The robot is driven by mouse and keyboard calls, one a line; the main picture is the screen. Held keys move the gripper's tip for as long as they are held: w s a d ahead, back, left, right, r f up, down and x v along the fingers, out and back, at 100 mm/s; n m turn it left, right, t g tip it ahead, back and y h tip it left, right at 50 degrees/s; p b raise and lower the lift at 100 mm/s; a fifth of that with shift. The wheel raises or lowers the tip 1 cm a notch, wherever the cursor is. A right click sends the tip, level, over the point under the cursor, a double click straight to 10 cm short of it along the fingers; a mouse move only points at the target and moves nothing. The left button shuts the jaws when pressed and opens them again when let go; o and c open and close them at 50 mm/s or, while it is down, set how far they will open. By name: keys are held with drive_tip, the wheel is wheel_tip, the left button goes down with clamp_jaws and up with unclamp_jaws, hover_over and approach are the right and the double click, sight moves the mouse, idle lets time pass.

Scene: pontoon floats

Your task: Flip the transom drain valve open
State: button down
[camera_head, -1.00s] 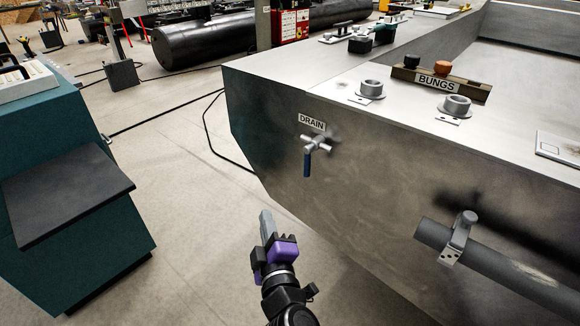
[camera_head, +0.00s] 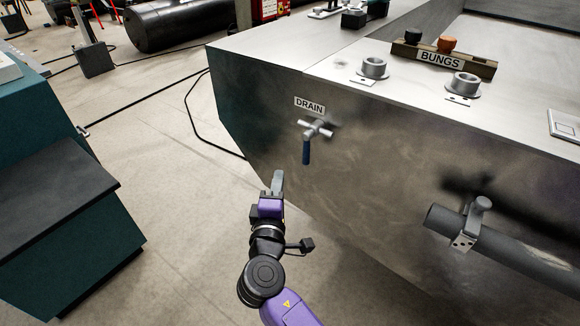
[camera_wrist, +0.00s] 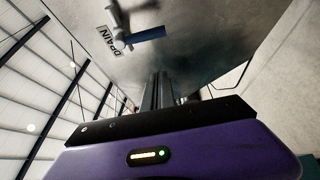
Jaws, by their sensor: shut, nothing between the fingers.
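The drain valve (camera_head: 314,129) sits on the metal transom face (camera_head: 370,165), under a white DRAIN label (camera_head: 310,105). It has a silvery cross-shaped body, and its blue lever (camera_head: 306,152) hangs straight down. My gripper (camera_head: 278,181) is below and a little left of the lever, apart from it, with its fingers together and empty. In the wrist view the valve (camera_wrist: 118,20) and its blue lever (camera_wrist: 145,35) show at the top, beyond the shut fingers (camera_wrist: 158,88).
A grey pipe in a clamp (camera_head: 470,225) juts from the transom at the lower right. A BUNGS rack (camera_head: 441,61) and round fittings (camera_head: 374,68) stand on the deck above. A teal cabinet (camera_head: 75,245) with a dark shelf stands left. Floor between is clear.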

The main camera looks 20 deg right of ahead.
sight(306, 150)
drive_tip(key=w+d+p, duration=0.1)
drive_tip(key=w+d, duration=0.5)
drive_tip(key=shift+d, duration=0.4)
